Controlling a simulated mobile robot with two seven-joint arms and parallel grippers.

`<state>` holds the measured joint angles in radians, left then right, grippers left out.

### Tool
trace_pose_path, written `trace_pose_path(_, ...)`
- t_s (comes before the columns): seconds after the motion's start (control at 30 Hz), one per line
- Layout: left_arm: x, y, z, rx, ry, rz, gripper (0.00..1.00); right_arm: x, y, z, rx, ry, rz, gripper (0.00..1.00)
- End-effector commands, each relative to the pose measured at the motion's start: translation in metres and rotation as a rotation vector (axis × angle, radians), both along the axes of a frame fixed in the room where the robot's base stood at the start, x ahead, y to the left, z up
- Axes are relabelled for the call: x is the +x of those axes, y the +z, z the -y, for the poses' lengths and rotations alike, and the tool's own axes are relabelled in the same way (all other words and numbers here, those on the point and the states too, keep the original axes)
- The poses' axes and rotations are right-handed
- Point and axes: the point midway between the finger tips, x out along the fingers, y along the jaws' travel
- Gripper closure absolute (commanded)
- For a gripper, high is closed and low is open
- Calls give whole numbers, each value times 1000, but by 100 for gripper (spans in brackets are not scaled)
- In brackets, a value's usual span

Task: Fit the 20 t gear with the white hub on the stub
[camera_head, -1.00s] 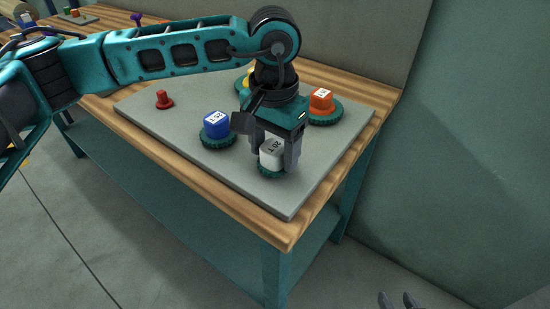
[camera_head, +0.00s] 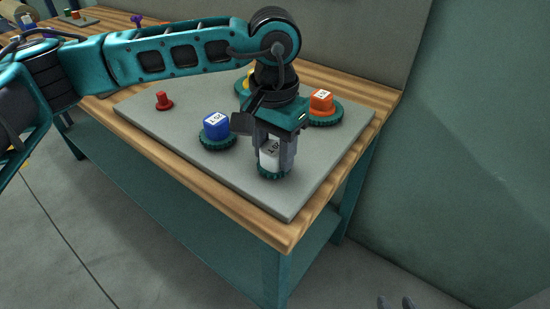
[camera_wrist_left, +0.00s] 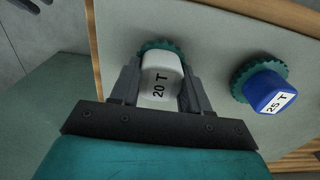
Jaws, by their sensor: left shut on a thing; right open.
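The 20 T gear with the white hub (camera_head: 269,155) sits near the front corner of the grey board, its dark green teeth at the bottom. My left gripper (camera_head: 275,158) points down over it, shut on the white hub with a finger on each side. In the left wrist view the hub (camera_wrist_left: 161,84) reads "20 T" between the fingers. A red post (camera_head: 164,101), apparently the stub, stands bare toward the board's left. My right gripper (camera_head: 396,302) shows only its fingertips at the bottom edge, apart and empty, away from the table.
The grey board (camera_head: 200,88) lies on a wooden-topped bench (camera_head: 270,228). A blue-hub gear (camera_head: 216,128) stands between the white hub and the red post. An orange-hub gear (camera_head: 322,105) and a partly hidden yellow one (camera_head: 248,78) stand behind. A wall rises behind the bench.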

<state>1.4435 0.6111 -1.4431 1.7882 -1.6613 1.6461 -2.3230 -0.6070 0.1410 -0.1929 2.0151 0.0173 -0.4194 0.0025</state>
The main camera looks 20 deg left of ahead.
Motion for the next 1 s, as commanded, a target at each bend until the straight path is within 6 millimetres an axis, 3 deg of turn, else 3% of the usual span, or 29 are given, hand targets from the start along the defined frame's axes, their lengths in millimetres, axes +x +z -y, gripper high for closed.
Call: trace_pose_path(1.0, 0, 15, 0, -2, 0, 2, 100, 1, 6, 2, -9, 8, 3, 57)
